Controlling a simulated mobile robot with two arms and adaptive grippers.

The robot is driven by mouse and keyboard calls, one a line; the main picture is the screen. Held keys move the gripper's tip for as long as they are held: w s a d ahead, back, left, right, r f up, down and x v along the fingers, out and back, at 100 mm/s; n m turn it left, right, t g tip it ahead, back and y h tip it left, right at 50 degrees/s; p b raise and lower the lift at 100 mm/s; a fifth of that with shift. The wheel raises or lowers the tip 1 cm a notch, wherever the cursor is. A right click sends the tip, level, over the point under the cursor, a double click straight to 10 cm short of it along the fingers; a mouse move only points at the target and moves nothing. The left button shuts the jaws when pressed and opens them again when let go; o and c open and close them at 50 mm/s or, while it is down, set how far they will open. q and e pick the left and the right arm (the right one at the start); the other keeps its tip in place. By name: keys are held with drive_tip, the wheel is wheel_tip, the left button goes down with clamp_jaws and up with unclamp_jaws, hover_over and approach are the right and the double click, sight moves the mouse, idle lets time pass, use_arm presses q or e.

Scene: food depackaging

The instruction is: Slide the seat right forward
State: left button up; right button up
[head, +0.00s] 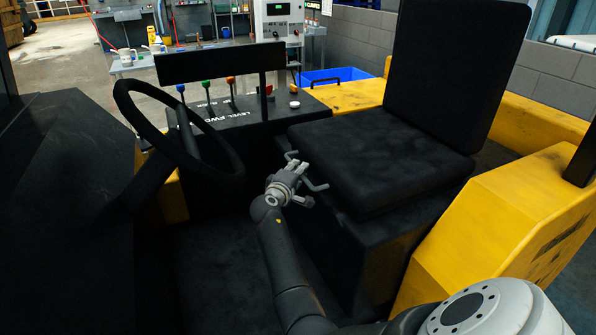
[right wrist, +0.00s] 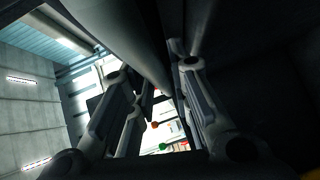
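The black seat (head: 385,158) stands to the right of the steering wheel, with its tall backrest (head: 455,70) behind the cushion. A thin grey adjustment bar (head: 318,187) shows at the cushion's front left edge; its middle is hidden by my right gripper. My right gripper (head: 301,180) is at this bar, with its fingers spread apart. In the right wrist view, a grey bar (right wrist: 145,55) passes between the two sets of fingers (right wrist: 158,95), and I see no firm closure on it. My left gripper is not in view.
The black steering wheel (head: 180,135) is to the left of my right arm. A control panel (head: 250,110) with several coloured levers is ahead. Yellow body panels (head: 505,225) flank the seat on the right. The dark floor (head: 215,270) in front of the seat is clear.

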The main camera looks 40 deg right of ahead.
drive_tip(key=shift+d, duration=0.1)
drive_tip(key=shift+c, duration=1.1)
clamp_jaws()
drive_tip(key=w+a+b, duration=0.2)
drive_tip(key=a+b, duration=0.1)
drive_tip(key=a, duration=0.5)
drive_tip(key=shift+w+f+b, duration=0.15)
drive_tip(key=shift+w+b, duration=0.15)
drive_tip(key=shift+b, duration=0.05)
drive_tip(key=o, duration=0.7)
unclamp_jaws()
drive_tip(key=shift+w+a, duration=0.1)
drive_tip(key=shift+a, duration=0.1)
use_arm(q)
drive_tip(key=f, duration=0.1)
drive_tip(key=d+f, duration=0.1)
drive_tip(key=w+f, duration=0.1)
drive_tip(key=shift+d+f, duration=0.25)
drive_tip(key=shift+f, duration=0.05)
